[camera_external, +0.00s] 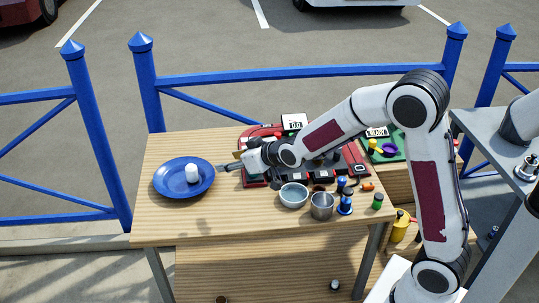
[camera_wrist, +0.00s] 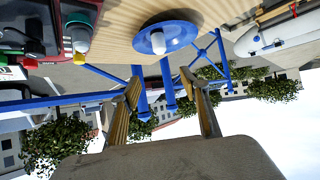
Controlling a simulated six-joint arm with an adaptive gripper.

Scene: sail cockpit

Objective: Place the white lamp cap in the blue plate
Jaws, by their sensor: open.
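The white lamp cap (camera_external: 192,173), a small white cylinder, stands upright in the blue plate (camera_external: 168,188) on the left part of the wooden table. My gripper (camera_external: 222,168) is just right of the plate, pointing left towards it, open and with nothing between its fingers. In the wrist view, the fingers (camera_wrist: 160,77) are spread apart, and the blue plate (camera_wrist: 178,27) with the white cap (camera_wrist: 158,43) shows beyond them, apart from both. The cap touches neither finger.
Right of the plate stand a pale blue bowl (camera_external: 293,196), a metal cup (camera_external: 321,206) and small blue bottles (camera_external: 345,203). A red tray of parts lies behind them, partly hidden by my arm. A blue railing (camera_external: 300,72) runs behind the table. The table's front left is clear.

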